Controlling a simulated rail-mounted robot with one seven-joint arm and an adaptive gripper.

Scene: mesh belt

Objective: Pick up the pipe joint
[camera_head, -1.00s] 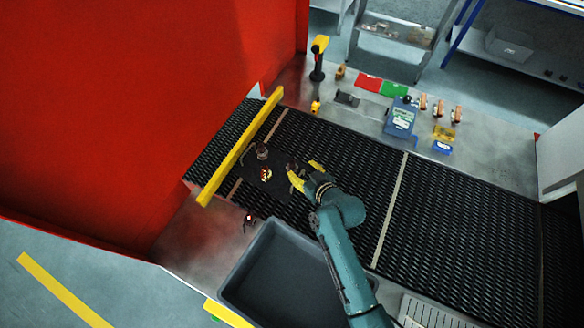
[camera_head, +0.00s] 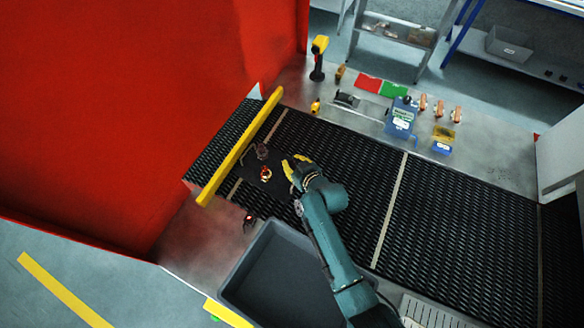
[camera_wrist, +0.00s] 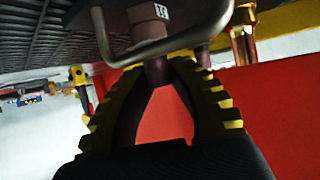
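My gripper (camera_head: 295,165) has yellow ridged fingers and is low over the dark belt, at the small parts. In the wrist view my gripper (camera_wrist: 162,72) has its fingertips on either side of a dark reddish stem (camera_wrist: 157,70). Above the stem is a metal part with a bent grey bar (camera_wrist: 190,35) and a small white tag. Whether the fingers press on the stem is not clear. Left of my gripper lie a red-gold fitting (camera_head: 265,174) and a dark round part (camera_head: 262,151). I cannot tell which part is the pipe joint.
A yellow bar (camera_head: 240,147) crosses the belt (camera_head: 350,165) beside a red machine wall (camera_head: 120,100). A grey bin (camera_head: 240,278) stands at the front. A blue container (camera_head: 401,120) and several small items stand on the back ledge. The belt to the right is clear.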

